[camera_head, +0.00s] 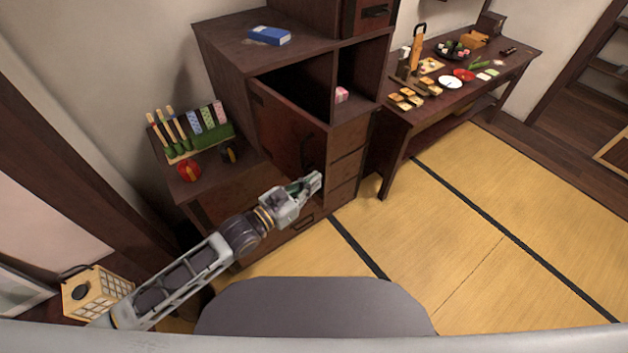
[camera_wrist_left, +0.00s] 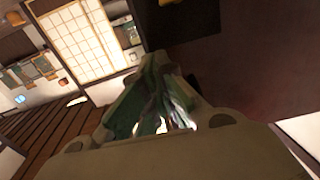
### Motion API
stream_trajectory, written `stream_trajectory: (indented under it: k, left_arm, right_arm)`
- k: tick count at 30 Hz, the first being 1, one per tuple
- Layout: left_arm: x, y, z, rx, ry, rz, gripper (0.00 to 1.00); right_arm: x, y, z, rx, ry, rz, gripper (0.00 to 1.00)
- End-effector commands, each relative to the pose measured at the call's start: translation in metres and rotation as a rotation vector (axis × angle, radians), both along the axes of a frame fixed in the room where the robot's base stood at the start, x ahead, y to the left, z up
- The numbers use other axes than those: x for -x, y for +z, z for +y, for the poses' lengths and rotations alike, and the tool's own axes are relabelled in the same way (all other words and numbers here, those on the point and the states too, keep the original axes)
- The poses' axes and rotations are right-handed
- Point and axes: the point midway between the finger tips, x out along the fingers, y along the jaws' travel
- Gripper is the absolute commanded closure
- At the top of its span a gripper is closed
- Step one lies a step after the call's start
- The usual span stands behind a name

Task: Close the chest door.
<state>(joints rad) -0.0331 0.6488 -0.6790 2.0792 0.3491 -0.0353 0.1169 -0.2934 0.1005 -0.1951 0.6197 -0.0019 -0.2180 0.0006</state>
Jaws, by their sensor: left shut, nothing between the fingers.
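The dark wooden chest (camera_head: 355,106) stands at the upper middle of the head view. Its brown door (camera_head: 285,125) stands ajar, swung out towards me, and the dark compartment (camera_head: 308,78) shows above the door's top edge. My left gripper (camera_head: 312,184) is shut and empty, near the lower part of the door's free edge. I cannot tell whether it touches the door. In the left wrist view, the shut fingers (camera_wrist_left: 160,100) show in the middle, with a dark reddish-brown surface (camera_wrist_left: 255,75) close on the right. My right gripper is not in view.
A blue box (camera_head: 269,36) lies on the chest top. A stepped shelf at left holds a green stand (camera_head: 200,142) and a red cup (camera_head: 188,170). A low table (camera_head: 400,118) with food stands at right. A lantern (camera_head: 95,290) stands lower left. The tatami (camera_head: 450,220) is clear.

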Motion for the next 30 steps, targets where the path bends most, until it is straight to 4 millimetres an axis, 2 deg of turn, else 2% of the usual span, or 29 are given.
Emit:
stream_trajectory:
  k: [30]
  left_arm:
    - [-0.0095, 0.0009, -0.0107, 0.003, 0.02, 0.001, 1.0]
  right_arm:
    - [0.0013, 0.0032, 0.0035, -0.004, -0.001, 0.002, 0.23]
